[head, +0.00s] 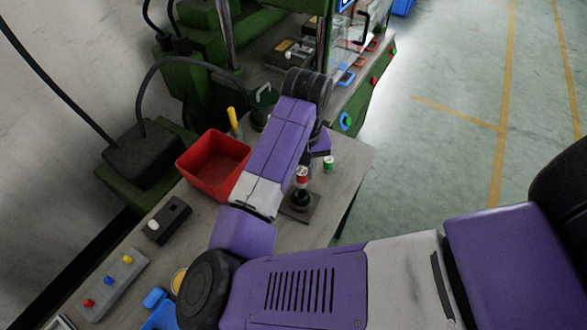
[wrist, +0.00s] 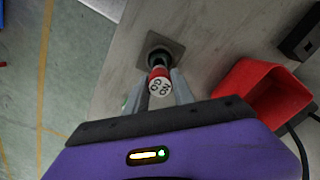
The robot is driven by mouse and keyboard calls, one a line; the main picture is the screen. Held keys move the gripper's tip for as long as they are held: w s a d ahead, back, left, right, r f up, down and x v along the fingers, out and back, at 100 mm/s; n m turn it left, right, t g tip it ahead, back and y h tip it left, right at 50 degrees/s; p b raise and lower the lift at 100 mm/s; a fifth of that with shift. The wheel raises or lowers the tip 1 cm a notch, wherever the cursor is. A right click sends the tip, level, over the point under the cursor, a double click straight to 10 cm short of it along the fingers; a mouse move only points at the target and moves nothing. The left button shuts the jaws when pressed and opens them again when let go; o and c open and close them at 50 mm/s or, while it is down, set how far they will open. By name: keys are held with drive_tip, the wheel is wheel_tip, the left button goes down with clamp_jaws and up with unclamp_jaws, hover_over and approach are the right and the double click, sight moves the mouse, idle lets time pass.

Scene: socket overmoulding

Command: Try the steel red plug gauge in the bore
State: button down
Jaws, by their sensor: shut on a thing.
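The red plug gauge (head: 302,174) is held upright in my gripper (head: 311,165), over the dark round socket part (head: 301,197). In the wrist view the gauge (wrist: 160,75) has a red band and a white end face with dark lettering. My gripper's fingers (wrist: 161,90) are shut on it from both sides. The dark part (wrist: 157,54) sits on a square grey plate (wrist: 172,42), right at the gauge's far end. The gauge hides the bore, so I cannot tell whether its tip is inside.
A green-banded gauge (head: 328,163) stands right of my gripper on the bench. A red bin (head: 213,165) stands to the left. A small dark box with a white knob (head: 167,220) and a button panel (head: 113,283) lie nearer left. The green press (head: 200,80) stands behind.

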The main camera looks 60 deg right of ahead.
sight(301, 183)
idle(0.6)
drive_tip(key=shift+f+b, duration=1)
drive_tip(key=shift+f, duration=1.05)
drive_tip(key=shift+p, duration=0.55)
drive_tip(key=shift+f+b, duration=0.3)
drive_tip(key=shift+f, duration=0.15)
idle(0.6)
drive_tip(key=shift+r+p, duration=0.55)
drive_tip(key=shift+p, duration=0.3)
idle(1.5)
drive_tip(key=shift+f, duration=0.35)
idle(1.1)
